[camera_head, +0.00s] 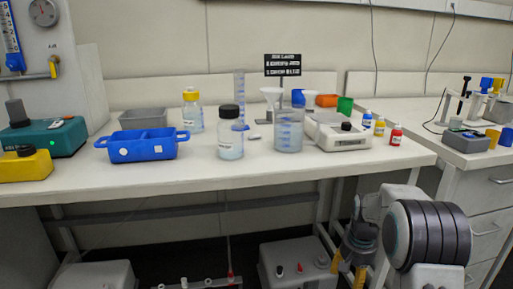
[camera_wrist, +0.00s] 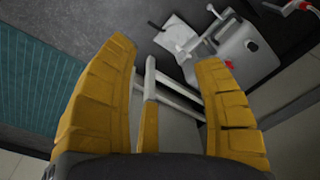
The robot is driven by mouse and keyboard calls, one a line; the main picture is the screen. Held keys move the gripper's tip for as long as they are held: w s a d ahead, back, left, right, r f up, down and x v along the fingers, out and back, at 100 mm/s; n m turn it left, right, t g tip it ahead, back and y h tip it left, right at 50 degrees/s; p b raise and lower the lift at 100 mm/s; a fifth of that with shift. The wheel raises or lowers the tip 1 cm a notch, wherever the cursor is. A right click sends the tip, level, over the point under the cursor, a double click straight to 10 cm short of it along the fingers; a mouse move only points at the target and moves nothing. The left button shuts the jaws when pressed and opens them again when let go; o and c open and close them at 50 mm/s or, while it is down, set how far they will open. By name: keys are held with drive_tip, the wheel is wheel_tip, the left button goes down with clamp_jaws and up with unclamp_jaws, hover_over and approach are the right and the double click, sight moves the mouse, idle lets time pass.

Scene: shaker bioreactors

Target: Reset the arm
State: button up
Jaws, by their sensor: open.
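My gripper (camera_wrist: 168,75) has yellow ribbed fingers spread wide apart in the wrist view, with nothing held between them. In the head view my arm hangs at the lower right, in front of the bench, and my gripper (camera_head: 347,277) points down below the bench top, partly cut off by the bottom edge. The wrist view looks past the fingers to the dark floor and grey equipment below.
The white bench (camera_head: 270,174) holds a blue tray (camera_head: 143,146), a black-capped bottle (camera_head: 230,134), a beaker (camera_head: 289,130) and a white stirrer-like device (camera_head: 343,138). Small dropper bottles stand near its right edge. A grey box (camera_head: 297,265) sits below. Drawers (camera_head: 487,200) stand at the right.

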drive_tip(key=s+a+r+n+p, duration=0.15)
drive_tip(key=s+r+p, duration=0.3)
drive_tip(key=r, duration=0.45)
drive_tip(key=s+a+r+t+p, duration=0.15)
drive_tip(key=s+r+p, duration=0.3)
drive_tip(key=r, duration=0.45)
drive_tip(key=s+a+r+n+p, duration=0.1)
drive_tip(key=s+a+r+p, duration=0.15)
drive_tip(key=r+p, duration=0.45)
drive_tip(key=s+a+r+n+t+p, duration=0.1)
drive_tip(key=s+a+r+n+p, duration=0.1)
drive_tip(key=s+r+p, duration=1)
drive_tip(key=s+r+n, duration=0.1)
drive_tip(key=s+r, duration=0.3)
drive_tip(key=r, duration=0.1)
drive_tip(key=shift+s+a, duration=0.3)
drive_tip(key=shift+s, duration=0.05)
